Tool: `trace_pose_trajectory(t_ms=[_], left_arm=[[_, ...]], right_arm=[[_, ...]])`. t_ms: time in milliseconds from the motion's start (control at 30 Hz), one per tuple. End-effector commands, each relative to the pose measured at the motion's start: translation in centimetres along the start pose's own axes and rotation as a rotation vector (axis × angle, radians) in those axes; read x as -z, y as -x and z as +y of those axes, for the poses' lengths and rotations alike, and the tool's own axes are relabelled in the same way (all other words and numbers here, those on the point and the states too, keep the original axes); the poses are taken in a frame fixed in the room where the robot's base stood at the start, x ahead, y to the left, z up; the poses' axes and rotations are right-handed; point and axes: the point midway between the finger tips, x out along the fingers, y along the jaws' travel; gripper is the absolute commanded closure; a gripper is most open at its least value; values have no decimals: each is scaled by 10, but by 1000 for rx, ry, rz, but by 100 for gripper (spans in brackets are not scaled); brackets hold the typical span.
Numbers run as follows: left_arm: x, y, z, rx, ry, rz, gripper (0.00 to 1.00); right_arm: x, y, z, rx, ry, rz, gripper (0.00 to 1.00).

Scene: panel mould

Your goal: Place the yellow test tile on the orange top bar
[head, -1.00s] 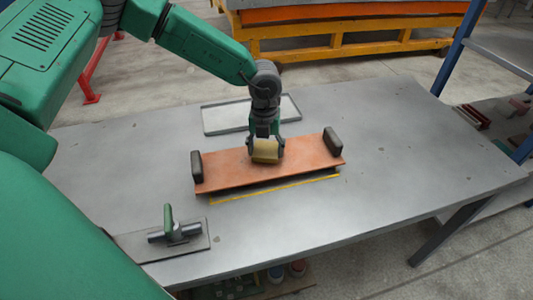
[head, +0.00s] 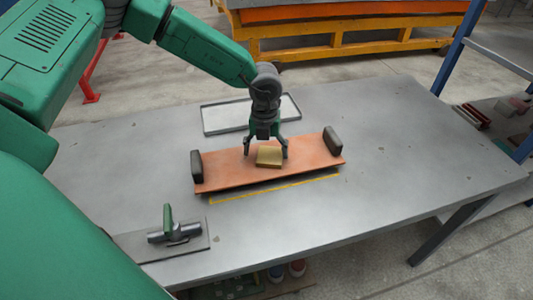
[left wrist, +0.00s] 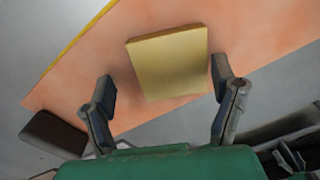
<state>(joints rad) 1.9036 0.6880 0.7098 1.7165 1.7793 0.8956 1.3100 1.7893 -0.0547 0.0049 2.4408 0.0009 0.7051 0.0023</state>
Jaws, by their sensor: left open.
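The yellow test tile (head: 269,156) lies flat on the orange top bar (head: 222,170), near the bar's middle. In the left wrist view the tile (left wrist: 169,63) rests on the orange surface (left wrist: 85,85). My left gripper (head: 266,152) is open just behind the tile. Its two fingers stand apart to either side, and the left wrist view shows gaps between the fingers (left wrist: 166,92) and the tile. The bar has a dark block at each end (head: 196,166) (head: 333,142). My right gripper is not in view.
A shallow grey tray (head: 222,117) lies behind the bar. A trowel-like tool with a green grip (head: 169,220) lies at the table's front left. A yellow line (head: 280,186) runs along the bar's front. The table's right side (head: 410,150) is clear.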

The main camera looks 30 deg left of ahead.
Motion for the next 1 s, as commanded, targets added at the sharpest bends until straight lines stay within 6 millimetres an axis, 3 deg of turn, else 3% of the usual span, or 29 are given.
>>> trace_pose_trajectory(t_ms=[300,500,1000], left_arm=[[0,70,-2,2,-1,-4,20],[-1,100,0,3,-1,-1,20],[0,110,-1,0,-2,0,20]], right_arm=[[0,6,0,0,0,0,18],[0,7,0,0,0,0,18],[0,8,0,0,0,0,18]])
